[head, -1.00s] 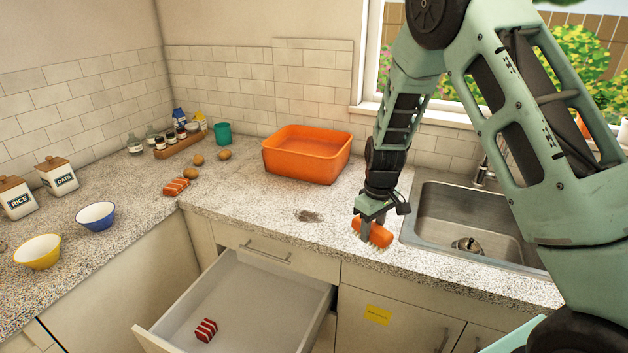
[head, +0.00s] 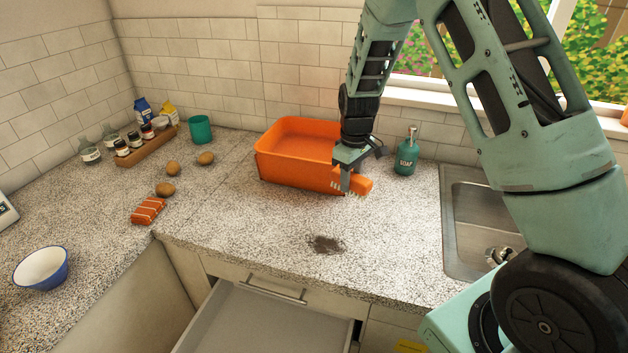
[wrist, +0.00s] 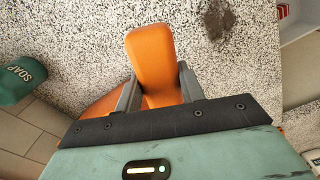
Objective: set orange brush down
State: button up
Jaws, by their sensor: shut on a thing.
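My gripper (head: 350,180) is shut on the orange brush (head: 361,184), just in front of the right end of the orange tub. The brush's pale bristles show below its body in the head view. In the wrist view the brush (wrist: 152,55) sits between the two fingers of my gripper (wrist: 160,90), over the speckled counter (wrist: 75,50). Whether the bristles touch the counter is hard to tell.
The orange tub (head: 290,171) stands behind the brush. A teal soap bottle (head: 405,158) is to the right, then the sink (head: 475,220). A dark stain (head: 325,244) marks the counter in front. An open drawer (head: 255,325) juts out below.

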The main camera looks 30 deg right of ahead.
jog(key=f, duration=0.1)
jog(key=f+p, duration=0.1)
jog(key=f, duration=0.1)
jog(key=f+p, duration=0.1)
jog(key=f, duration=0.1)
jog(key=shift+w+f, duration=0.2)
jog(key=shift+w, duration=0.15)
jog(key=shift+f+p, duration=0.7)
jog(key=shift+f, duration=1.55)
jog(key=shift+f, duration=0.15)
jog(key=o, duration=1)
jog(key=shift+c, duration=0.2)
